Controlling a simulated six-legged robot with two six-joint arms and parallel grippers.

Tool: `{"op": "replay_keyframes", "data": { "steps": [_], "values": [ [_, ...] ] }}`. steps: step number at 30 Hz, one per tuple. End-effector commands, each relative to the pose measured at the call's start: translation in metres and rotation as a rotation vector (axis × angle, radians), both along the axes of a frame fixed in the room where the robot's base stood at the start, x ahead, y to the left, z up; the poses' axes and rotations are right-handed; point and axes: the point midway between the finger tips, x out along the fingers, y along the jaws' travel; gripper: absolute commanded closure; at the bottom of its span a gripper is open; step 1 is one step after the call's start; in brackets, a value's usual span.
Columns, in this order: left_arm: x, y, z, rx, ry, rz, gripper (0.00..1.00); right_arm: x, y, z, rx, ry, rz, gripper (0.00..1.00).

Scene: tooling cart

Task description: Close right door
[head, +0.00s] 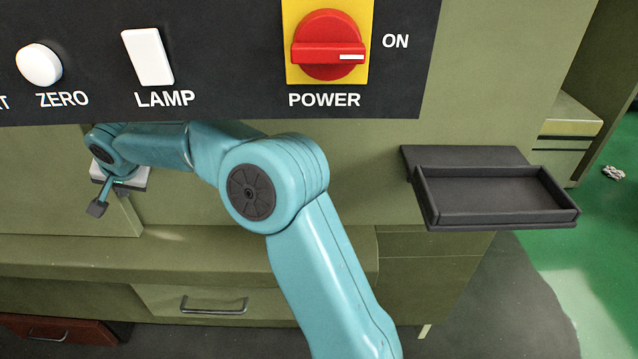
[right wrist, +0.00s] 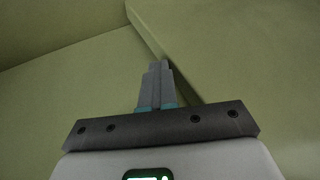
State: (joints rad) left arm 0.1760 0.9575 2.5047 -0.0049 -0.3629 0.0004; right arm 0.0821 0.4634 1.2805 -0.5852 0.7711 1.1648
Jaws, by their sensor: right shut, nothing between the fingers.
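A flat olive-green door panel (head: 60,190) is at the left of the head view, below the dark control panel. Its upright right edge shows just right of my right gripper. I cannot tell whether this panel or the green surface right of the edge is the right door. My right gripper (head: 97,208) is shut and empty, close to that edge. In the right wrist view the closed fingers (right wrist: 158,68) point at a panel edge (right wrist: 150,35) running diagonally. I cannot tell whether they touch it. My arm hides part of the cart front. My left gripper is not in view.
A dark control panel (head: 230,60) with a red POWER knob (head: 328,45) overhangs the top. A black tray (head: 490,195) sticks out at the right. A ledge (head: 190,255) runs below, above a handled drawer (head: 170,298). A reddish-brown drawer (head: 85,332) is at the lower left.

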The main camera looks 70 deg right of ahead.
Motion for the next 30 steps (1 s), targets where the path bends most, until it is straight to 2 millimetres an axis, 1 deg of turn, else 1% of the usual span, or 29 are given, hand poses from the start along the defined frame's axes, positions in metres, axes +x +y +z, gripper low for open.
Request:
{"op": "replay_keyframes", "data": {
  "steps": [14, 20, 22, 25, 27, 29, 30],
  "values": [
    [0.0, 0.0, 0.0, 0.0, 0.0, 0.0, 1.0, 0.004, 0.002, 0.003, 0.001, -0.015, 0.004, 1.0],
    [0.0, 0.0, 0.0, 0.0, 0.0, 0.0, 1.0, 0.003, 0.003, 0.004, 0.002, -0.016, 0.005, 1.0],
    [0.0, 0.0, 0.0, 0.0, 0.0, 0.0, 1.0, 0.001, 0.003, 0.008, 0.001, -0.017, 0.005, 1.0],
    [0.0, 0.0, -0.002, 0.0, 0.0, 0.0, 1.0, -0.008, 0.004, 0.018, 0.003, -0.02, 0.004, 1.0],
    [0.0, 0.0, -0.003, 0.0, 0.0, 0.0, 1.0, -0.018, 0.006, 0.029, 0.003, -0.018, 0.003, 1.0],
    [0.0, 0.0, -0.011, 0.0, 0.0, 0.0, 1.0, -0.033, 0.01, 0.026, 0.001, -0.013, 0.005, 1.0],
    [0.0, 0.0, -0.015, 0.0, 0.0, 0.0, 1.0, -0.044, 0.013, 0.025, 0.0, -0.011, 0.004, 1.0]
  ]
}}
